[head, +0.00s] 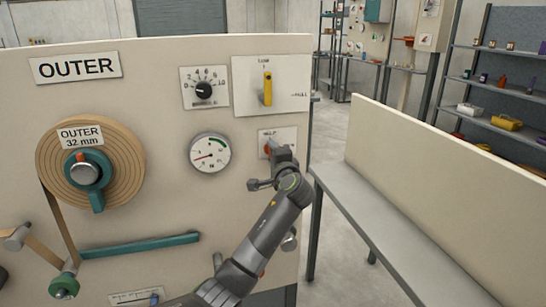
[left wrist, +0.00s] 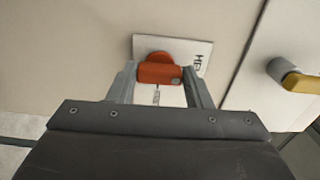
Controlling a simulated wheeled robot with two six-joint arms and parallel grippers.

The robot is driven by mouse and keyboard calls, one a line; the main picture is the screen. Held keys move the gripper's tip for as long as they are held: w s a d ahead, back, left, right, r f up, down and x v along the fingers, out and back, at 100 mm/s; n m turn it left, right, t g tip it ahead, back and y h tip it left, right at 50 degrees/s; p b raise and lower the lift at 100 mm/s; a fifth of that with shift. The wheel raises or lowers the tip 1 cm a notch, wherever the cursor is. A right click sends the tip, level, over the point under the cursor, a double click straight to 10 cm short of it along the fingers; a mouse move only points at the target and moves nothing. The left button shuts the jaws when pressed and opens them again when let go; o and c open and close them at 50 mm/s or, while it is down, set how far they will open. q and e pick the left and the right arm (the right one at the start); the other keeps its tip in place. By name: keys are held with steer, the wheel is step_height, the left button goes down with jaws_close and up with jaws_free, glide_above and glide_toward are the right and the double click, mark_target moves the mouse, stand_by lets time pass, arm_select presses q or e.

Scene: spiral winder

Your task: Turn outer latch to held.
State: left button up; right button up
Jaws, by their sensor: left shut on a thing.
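The outer latch (left wrist: 158,74) is a small orange-red handle on a round base, on a white label plate (left wrist: 200,56) fixed to the cream panel. My left gripper (left wrist: 160,80) is shut on this handle, with one finger on each side of it in the left wrist view. In the head view my left gripper (head: 271,158) covers most of the latch; only a bit of orange (head: 267,148) shows under the plate's upper lettering. Part of the plate's lettering is hidden by the fingers and handle. My right gripper is not in view.
A yellow lever (head: 267,88) stands upright on the plate above the latch. A pressure gauge (head: 210,153) and a numbered black dial (head: 204,89) are to the left. The tape spool (head: 122,150) is far left. A grey bench (head: 365,205) stands to the right.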

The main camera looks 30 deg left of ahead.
arm_select(q)
steer(key=shift+f, duration=0.1)
steer(key=o, duration=1)
steer(key=b+v, duration=0.2)
steer(key=v, duration=1.5)
steer(key=shift+s+d+b, duration=0.15)
steer(key=shift+s+b, duration=0.05)
steer(key=shift+b, duration=0.1)
